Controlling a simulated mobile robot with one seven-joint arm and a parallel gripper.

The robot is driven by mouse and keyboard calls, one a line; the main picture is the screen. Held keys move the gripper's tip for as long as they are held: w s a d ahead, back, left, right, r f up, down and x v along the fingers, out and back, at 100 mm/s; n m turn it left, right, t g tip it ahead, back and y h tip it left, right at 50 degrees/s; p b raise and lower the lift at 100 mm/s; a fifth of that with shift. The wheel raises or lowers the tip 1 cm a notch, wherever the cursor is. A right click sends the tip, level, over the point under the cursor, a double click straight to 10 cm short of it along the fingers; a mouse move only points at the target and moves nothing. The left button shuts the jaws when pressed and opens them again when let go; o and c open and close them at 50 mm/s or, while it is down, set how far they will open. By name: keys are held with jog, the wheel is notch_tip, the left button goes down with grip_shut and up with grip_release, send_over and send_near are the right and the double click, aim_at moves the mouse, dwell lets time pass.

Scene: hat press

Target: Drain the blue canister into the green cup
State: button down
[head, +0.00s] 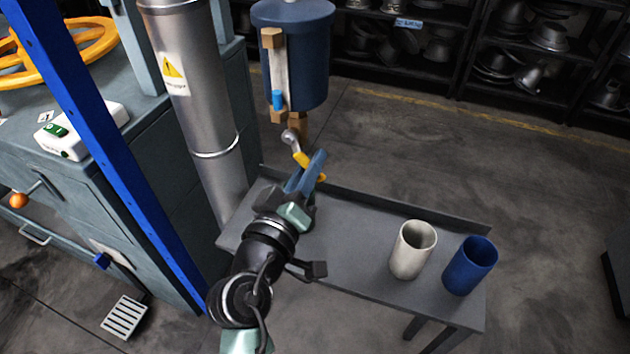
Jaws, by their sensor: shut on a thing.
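The blue canister (310,75) hangs upright at the top centre, with a pale strip and a small blue piece on its front. Below it is a metal tap (291,138) with a yellow lever (302,159). My gripper (309,173) is at the lever, its blue fingers shut on it. A cream cup (409,255) and a blue cup (470,267) stand upright, side by side, on the right of the grey bench. I see no cup that is clearly green. My gripper and arm hide the bench directly below the tap.
The grey bench (350,240) has a raised back edge and is clear between my arm and the cups. A metal column (190,90) and a blue post (105,150) stand to the left. Dark shelves (460,50) with metal shapes line the back.

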jog(key=a+m+b, duration=0.1)
jog(key=m+b, duration=0.1)
jog(key=b, duration=0.1)
jog(key=a+f+m+b, duration=0.1)
jog(key=m+b, duration=0.2)
jog(key=w+a+m+b, duration=0.1)
jog(key=m+b, duration=0.2)
jog(key=shift+a+f+b, duration=0.25)
jog(key=shift+f+b, duration=0.05)
jog(key=shift+b, duration=0.05)
jog(key=shift+r+m, duration=0.1)
jog(key=shift+m, duration=0.3)
jog(key=c, duration=0.8)
grip_release()
jog(key=shift+w, duration=0.1)
jog(key=shift+o, duration=0.2)
jog(key=shift+a, duration=0.1)
jog(key=p+v, duration=0.1)
jog(key=v, duration=1.2)
